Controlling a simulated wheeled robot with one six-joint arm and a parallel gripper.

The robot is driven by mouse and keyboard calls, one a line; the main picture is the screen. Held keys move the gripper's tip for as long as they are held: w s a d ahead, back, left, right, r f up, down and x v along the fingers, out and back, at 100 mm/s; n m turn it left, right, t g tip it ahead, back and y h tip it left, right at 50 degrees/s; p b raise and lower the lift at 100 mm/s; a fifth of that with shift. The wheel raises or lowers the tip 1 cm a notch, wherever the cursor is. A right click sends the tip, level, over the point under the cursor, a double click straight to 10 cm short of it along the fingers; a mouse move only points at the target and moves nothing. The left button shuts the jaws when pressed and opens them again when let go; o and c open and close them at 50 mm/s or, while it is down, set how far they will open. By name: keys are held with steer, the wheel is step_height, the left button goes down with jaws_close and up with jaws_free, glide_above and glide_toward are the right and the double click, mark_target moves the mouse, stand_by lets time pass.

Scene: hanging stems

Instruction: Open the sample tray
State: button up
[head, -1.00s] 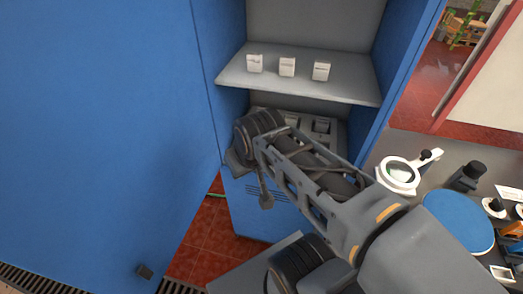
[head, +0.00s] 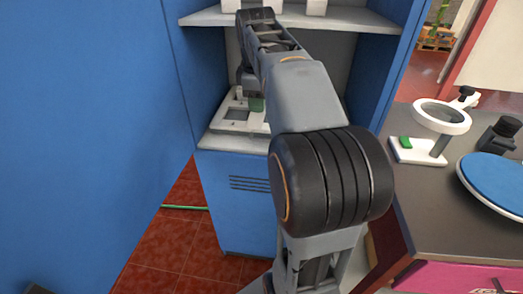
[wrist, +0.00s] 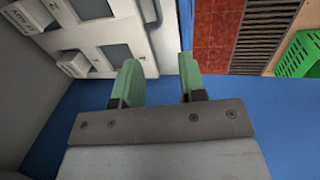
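The sample tray (head: 232,127) appears as a pale panel with grey recessed windows, on the cabinet's lower level. It also shows in the wrist view's upper left (wrist: 148,55), with numbered marks and small white tabs. My arm hides its right part in the head view. My gripper (wrist: 159,70) has green fingers, spread apart with nothing between them. The left finger is close to the tray's edge in the wrist view; I cannot tell whether it touches. In the head view one green finger (head: 256,104) shows over the tray.
The blue cabinet (head: 235,190) stands open, with a shelf (head: 350,19) above the tray and a large blue door (head: 80,120) at left. A dark bench (head: 425,210) at right holds a magnifier (head: 441,116) and a blue disc (head: 500,180). A green crate (wrist: 300,55) shows in the wrist view.

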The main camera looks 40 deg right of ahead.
mark_target(262, 140)
steer(key=d+f+b, duration=0.1)
steer(key=f, duration=0.3)
steer(key=w+f+b, duration=0.1)
steer(key=f+b, duration=0.1)
steer(key=f, duration=0.3)
steer(key=w+d+f+b, duration=0.1)
steer(key=f, duration=0.4)
steer(key=shift+d+f+b, duration=0.15)
steer(key=shift+d+b, duration=0.2)
steer(key=shift+b, duration=0.05)
steer(key=shift+c, duration=0.4)
jaws_close()
